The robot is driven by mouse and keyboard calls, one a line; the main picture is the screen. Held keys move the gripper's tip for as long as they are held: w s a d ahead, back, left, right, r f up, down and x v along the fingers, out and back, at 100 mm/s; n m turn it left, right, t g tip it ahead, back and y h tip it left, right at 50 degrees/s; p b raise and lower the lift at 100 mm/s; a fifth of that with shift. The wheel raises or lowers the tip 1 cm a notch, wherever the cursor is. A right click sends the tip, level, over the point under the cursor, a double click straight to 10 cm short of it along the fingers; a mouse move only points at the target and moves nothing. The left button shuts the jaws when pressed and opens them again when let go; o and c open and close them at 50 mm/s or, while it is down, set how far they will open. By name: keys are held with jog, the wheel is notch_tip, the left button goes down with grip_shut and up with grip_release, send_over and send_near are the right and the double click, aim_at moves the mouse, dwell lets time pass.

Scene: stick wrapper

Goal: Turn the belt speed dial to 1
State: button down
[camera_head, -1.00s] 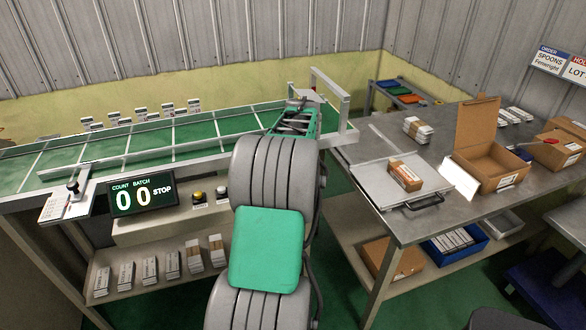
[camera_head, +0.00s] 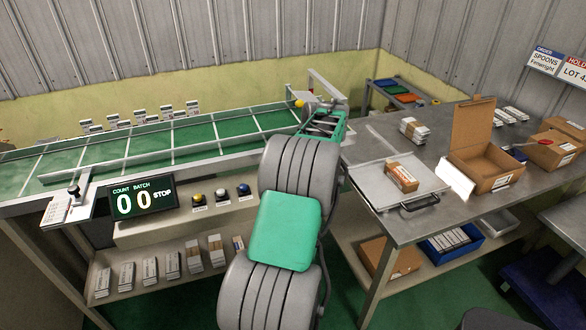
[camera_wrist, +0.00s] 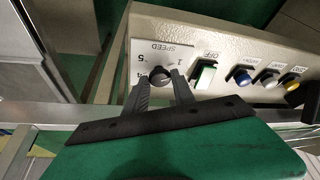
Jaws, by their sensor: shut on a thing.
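The belt speed dial (camera_wrist: 159,75) is a small dark round knob on a pale panel marked SPEED in the wrist view. The figures 5 and 4 show to its left and 1 to its upper right; other figures are hidden. My gripper (camera_wrist: 161,80) has its two dark fingers on either side of the knob, shut on it. Which way the knob's pointer faces is too dark to tell. In the head view the dial and my fingers are hidden; my arm reaches to the belt's right end.
In the head view, the green belt (camera_head: 190,135) lies left and a metal table (camera_head: 400,220) with boxes stands right.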

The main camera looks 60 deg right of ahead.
dwell(0.3)
jog(key=c, duration=1.1)
grip_release()
jog(key=shift+o, duration=0.2)
jog(key=v, duration=0.7)
jog(key=shift+s+r, duration=0.25)
jog(key=shift+r, duration=0.1)
